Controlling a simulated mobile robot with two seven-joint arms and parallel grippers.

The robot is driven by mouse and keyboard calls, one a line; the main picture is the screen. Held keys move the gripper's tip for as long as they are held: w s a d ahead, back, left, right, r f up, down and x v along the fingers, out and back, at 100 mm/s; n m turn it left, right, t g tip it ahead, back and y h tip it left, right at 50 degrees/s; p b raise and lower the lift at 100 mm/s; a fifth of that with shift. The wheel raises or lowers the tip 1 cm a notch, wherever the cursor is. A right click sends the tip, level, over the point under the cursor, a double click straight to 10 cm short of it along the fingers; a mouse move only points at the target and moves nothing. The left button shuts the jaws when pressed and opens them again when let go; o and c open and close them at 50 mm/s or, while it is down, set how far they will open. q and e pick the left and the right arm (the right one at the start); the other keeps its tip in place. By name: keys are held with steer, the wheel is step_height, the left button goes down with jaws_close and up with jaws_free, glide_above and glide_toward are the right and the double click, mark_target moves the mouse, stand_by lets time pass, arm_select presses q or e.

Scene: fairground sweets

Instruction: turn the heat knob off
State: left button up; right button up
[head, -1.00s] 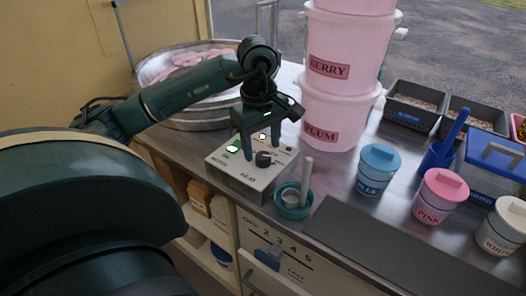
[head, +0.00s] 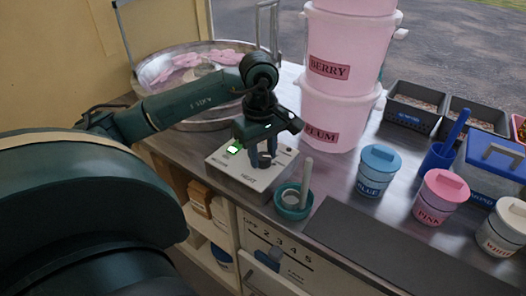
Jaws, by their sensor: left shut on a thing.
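The heat knob (head: 265,161) is a small dark knob on top of a pale control box (head: 238,178) labelled HEAT, in the middle of the head view. My left gripper (head: 263,157) points down over the box, with its fingers shut on the knob. The fingers hide part of the knob, so its pointer cannot be read. A lit green switch (head: 235,147) shows on the box to the left of the fingers. My right gripper is not in view.
A round metal pan (head: 190,122) with pink floss stands behind. Pink tubs (head: 322,112) are stacked at the right. A teal cup (head: 291,203) with a handled scoop stands close to the box's right. Blue (head: 377,172) and pink (head: 438,198) jars stand further right.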

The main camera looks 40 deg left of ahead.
arm_select(q)
steer(key=shift+c, duration=0.8)
